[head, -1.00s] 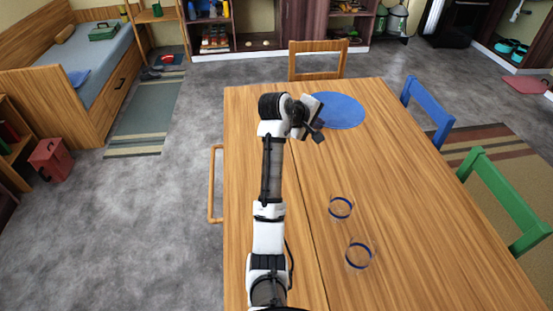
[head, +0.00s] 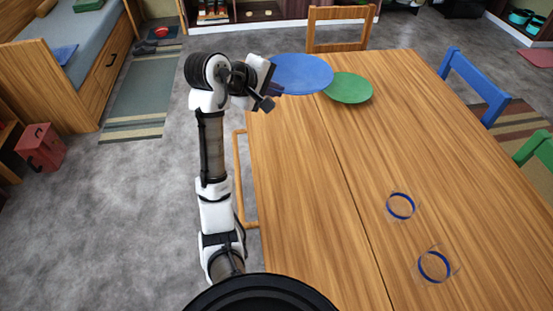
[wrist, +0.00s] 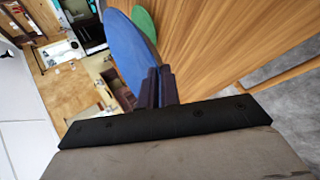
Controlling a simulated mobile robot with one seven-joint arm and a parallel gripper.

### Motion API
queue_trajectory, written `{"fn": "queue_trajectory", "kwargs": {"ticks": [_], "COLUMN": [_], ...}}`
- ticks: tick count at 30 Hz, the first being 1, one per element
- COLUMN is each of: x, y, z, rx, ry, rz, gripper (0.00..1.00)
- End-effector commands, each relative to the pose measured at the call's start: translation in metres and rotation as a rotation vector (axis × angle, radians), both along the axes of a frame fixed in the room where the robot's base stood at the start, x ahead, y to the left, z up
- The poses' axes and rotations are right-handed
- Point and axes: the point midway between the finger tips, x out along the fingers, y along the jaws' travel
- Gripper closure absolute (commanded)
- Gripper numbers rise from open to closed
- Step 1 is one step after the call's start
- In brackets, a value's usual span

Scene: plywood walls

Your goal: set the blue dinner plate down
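The blue dinner plate (head: 302,74) is at the table's far left corner in the head view, partly over the green plate's left edge. My gripper (head: 274,92) is at its near left rim. In the wrist view the two dark fingers (wrist: 156,87) are close together at the rim of the blue plate (wrist: 127,50), shut on it. The plate seems to be held above the tabletop; the gap is hard to judge. A green plate (head: 348,89) lies on the wooden table (head: 330,160), and also shows in the wrist view (wrist: 144,22).
Two clear glasses with blue rings, one farther (head: 400,206) and one nearer (head: 434,266), stand on the table's near right. A wooden chair (head: 341,28) is at the far end, a blue chair (head: 474,84) at the right. The table's middle is clear.

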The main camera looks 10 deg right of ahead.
Motion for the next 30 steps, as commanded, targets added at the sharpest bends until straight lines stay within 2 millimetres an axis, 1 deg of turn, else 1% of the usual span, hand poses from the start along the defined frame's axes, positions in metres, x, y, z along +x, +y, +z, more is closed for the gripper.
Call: {"fn": "queue_trajectory", "kwargs": {"ticks": [5,8,11,21,24,27,30], "x": [-0.006,-0.007,-0.008,-0.009,-0.008,-0.008,-0.008], "y": [0.0,0.0,0.0,0.0,0.0,0.0,-0.001], "z": [-0.002,-0.008,-0.026,-0.117,-0.138,-0.152,-0.158], "rx": [0.003,0.003,0.001,-0.001,0.002,0.002,0.002], "ry": [-0.001,0.002,0.006,0.009,0.005,0.003,0.001], "rz": [-0.008,-0.01,-0.011,-0.008,-0.009,-0.01,-0.011], "gripper": [1.0,1.0,1.0,1.0,1.0,1.0,1.0]}}
